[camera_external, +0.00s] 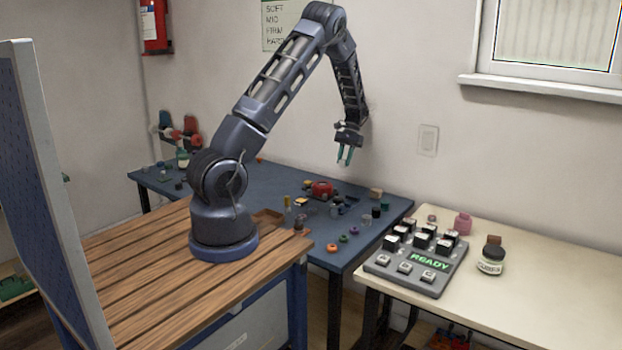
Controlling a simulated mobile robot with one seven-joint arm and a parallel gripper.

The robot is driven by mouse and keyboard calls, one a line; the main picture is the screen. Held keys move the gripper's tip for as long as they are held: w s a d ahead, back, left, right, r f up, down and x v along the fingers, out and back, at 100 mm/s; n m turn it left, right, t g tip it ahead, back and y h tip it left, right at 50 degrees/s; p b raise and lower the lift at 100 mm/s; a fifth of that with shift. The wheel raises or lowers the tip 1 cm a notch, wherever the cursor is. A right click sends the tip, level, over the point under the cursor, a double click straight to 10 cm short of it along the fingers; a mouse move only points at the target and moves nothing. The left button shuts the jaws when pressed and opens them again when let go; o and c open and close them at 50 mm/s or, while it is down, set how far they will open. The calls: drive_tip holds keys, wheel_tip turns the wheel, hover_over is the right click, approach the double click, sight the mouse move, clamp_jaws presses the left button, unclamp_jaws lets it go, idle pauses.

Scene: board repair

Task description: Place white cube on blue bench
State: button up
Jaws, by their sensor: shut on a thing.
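My gripper (345,158) hangs from the arm, pointing down, above the back right part of the blue bench (265,192) and in front of the wall. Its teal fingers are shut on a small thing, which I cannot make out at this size. I cannot single out a plain white cube. Several dark blocks with white tops (421,241) stand on a grey panel at the right. A small pale, yellowish block (300,202) lies on the blue bench.
Many small parts crowd the blue bench's right half, among them a red item (321,189) and an orange ring (332,247).

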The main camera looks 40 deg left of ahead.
drive_tip(key=shift+d, duration=0.1)
drive_tip(key=w+d+m+t+y, duration=0.1)
drive_tip(key=w+d+m+y, duration=0.25)
drive_tip(key=d+m, duration=1)
wheel_tip(320, 180, up, 7)
drive_tip(key=m+t+h, duration=0.4)
drive_tip(key=m+t, duration=0.5)
drive_tip(key=m, duration=1.4)
hover_over(541, 282)
drive_tip(key=s, duration=0.2)
drive_tip(key=shift+n+y, duration=0.25)
drive_tip(key=f, duration=2)
drive_tip(key=shift+w, duration=0.2)
drive_tip(key=shift+f, duration=0.15)
drive_tip(key=o, duration=0.8)
drive_tip(key=shift+o, duration=0.7)
